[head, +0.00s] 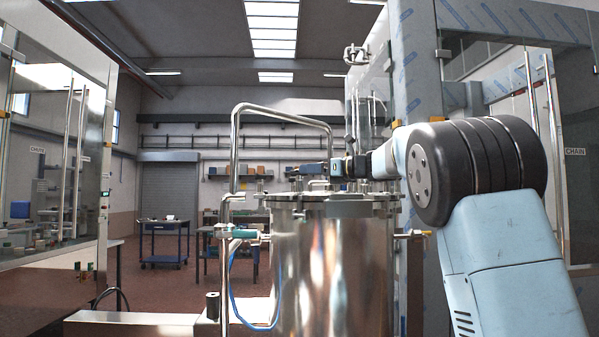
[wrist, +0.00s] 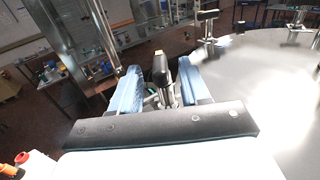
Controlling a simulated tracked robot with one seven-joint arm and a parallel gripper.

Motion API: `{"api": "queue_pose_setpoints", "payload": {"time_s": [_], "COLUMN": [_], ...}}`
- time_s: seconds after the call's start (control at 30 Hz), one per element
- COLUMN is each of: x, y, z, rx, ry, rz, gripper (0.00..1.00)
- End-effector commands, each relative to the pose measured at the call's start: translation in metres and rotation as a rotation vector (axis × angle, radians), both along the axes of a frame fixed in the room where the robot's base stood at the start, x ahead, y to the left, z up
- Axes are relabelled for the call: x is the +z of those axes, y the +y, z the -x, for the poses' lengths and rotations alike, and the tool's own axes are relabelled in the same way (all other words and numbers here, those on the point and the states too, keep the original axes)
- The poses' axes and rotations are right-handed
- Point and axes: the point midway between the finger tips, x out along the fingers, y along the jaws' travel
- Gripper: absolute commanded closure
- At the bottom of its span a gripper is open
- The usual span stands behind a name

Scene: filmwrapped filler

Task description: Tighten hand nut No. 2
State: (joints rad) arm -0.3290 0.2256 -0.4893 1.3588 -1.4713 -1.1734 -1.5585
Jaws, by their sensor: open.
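My gripper (wrist: 158,66) is open, with one blue finger on each side of a hand nut (wrist: 161,68) with a black knob on a metal stem. The nut stands upright near the edge of the round steel lid (wrist: 262,95). Gaps show between the knob and both fingers. No number is legible, so I cannot tell which nut is No. 2. In the head view, my gripper (head: 312,170) is small above the top of the steel tank (head: 335,265), and the nut there is hard to make out.
More hand nuts stand around the lid, one in the wrist view (wrist: 207,22) and another farther right (wrist: 297,22). A bent steel pipe (head: 234,150) rises left of the tank. A glass-doored cabinet (head: 50,150) stands at left. A blue trolley (head: 165,240) is farther back.

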Motion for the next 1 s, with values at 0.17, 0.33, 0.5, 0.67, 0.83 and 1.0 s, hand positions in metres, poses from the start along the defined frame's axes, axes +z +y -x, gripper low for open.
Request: {"api": "queue_pose_setpoints", "payload": {"time_s": [0.17,0.33,0.5,0.67,0.83,1.0], "x": [0.000,0.000,0.000,0.000,0.000,0.000], "y": [0.023,0.034,0.037,0.037,0.038,0.038], "z": [-0.014,-0.020,-0.022,-0.022,-0.022,-0.022], "rx": [0.001,0.000,0.000,0.000,0.002,0.001], "ry": [-0.001,-0.001,-0.001,-0.001,-0.001,-0.001], "rz": [0.001,-0.001,-0.001,-0.001,-0.001,-0.001], "gripper": [0.54,0.54,0.54,0.54,0.67,0.83]}}
